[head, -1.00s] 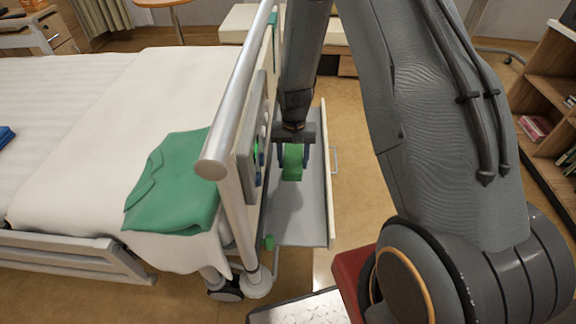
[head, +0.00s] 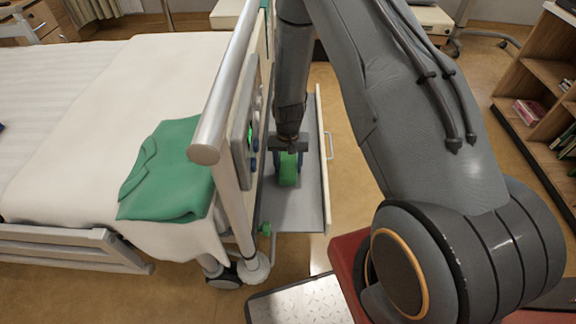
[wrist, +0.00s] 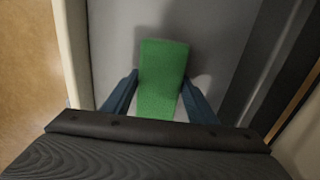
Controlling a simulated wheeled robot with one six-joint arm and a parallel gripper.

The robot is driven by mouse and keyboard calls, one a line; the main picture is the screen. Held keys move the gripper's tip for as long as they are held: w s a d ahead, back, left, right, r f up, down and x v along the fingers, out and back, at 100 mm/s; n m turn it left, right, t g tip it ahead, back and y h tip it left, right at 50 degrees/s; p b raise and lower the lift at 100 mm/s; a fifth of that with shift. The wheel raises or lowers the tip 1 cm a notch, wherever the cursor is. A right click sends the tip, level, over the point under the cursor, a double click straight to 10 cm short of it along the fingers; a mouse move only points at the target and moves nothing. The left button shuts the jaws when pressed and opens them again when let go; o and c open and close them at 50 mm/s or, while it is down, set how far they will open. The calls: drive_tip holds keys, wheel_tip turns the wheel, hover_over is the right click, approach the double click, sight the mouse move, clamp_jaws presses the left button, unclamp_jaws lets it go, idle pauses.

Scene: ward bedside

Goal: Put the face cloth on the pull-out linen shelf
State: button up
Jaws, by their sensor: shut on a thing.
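The face cloth (head: 288,172) is a bright green folded piece between the blue fingers of my gripper (head: 288,160). In the wrist view the cloth (wrist: 160,75) sits between both fingers of my gripper (wrist: 160,98), which are shut on it. The pull-out linen shelf (head: 297,212) is a grey tray drawn out at the foot of the bed. The cloth is over the shelf's bare surface, also seen in the wrist view (wrist: 110,35). I cannot tell whether the cloth touches the shelf.
The bed's end board and rail (head: 208,145) rise close to the left of my gripper. A darker green folded garment (head: 170,175) lies on the bed's corner. A bookshelf (head: 535,90) stands at the right.

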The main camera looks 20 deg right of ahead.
drive_tip(key=shift+f, duration=0.15)
drive_tip(key=o, duration=1)
wheel_tip(320, 180, up, 13)
wheel_tip(320, 180, up, 15)
drive_tip(key=n, duration=0.1)
hover_over(288, 165)
drive_tip(key=s+d, duration=0.3)
drive_tip(key=s, duration=0.5)
drive_tip(key=shift+n, duration=0.6)
drive_tip(key=s+r, duration=0.3)
drive_tip(key=s, duration=0.2)
drive_tip(key=s+r, duration=0.3)
drive_tip(key=s, duration=0.2)
drive_tip(key=s+r, duration=0.3)
drive_tip(key=s, duration=0.2)
drive_tip(key=shift+s+d+r, duration=0.1)
drive_tip(key=shift+d+r, duration=0.15)
drive_tip(key=shift+r, duration=0.1)
drive_tip(key=shift+r+p, duration=0.1)
drive_tip(key=shift+p, duration=0.25)
